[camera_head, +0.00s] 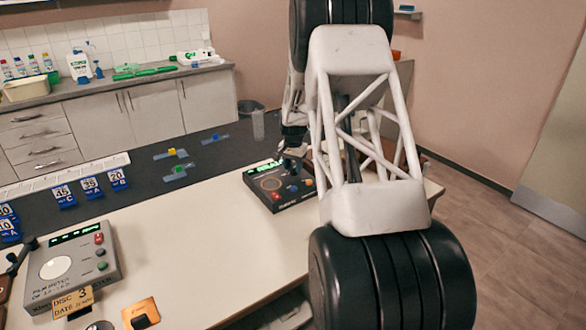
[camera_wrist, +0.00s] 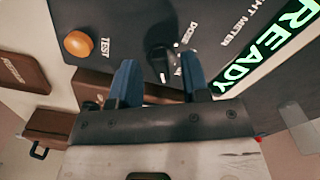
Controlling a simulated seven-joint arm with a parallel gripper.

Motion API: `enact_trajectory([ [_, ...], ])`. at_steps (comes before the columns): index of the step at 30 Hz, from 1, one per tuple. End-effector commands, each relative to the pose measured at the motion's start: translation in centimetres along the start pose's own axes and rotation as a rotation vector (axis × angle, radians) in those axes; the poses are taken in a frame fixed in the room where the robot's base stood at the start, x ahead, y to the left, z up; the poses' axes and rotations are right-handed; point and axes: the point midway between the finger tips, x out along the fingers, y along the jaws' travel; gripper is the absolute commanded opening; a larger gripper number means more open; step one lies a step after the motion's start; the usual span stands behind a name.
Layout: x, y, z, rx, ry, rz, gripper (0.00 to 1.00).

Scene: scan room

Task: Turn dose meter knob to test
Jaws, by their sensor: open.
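The meter (camera_head: 280,185) is a dark box with a lit green display, near the right end of the white table. In the wrist view, its dark panel (camera_wrist: 120,20) fills the top, with a green READY display (camera_wrist: 265,48). A black knob (camera_wrist: 157,62) stands on the panel, near a white label that seems to read DOSE. An orange button (camera_wrist: 77,44) sits at the left beside the word TEST. My gripper (camera_wrist: 159,60) is open, its two blue fingers on either side of the knob with gaps visible. Exact fingertip height and knob setting cannot be told.
A grey meter box (camera_head: 73,265) with red and green buttons stands at the table's left. Blue number tags (camera_head: 90,187) line the dark mat (camera_head: 145,185). Brown cases (camera_wrist: 48,125) show at the left in the wrist view. The table's middle is clear.

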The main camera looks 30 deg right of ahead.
Motion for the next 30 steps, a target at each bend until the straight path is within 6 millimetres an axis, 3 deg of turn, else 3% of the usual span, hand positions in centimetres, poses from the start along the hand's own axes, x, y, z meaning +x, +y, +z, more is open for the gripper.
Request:
enact_trajectory([
  [14, 1.01, -0.01, -0.01, 0.0, 0.001, -0.001, 0.43],
  [23, 1.0, -0.01, -0.01, 0.0, 0.001, -0.001, 0.0],
  [30, 1.0, 0.02, -0.01, -0.031, 0.001, -0.001, 0.0],
])
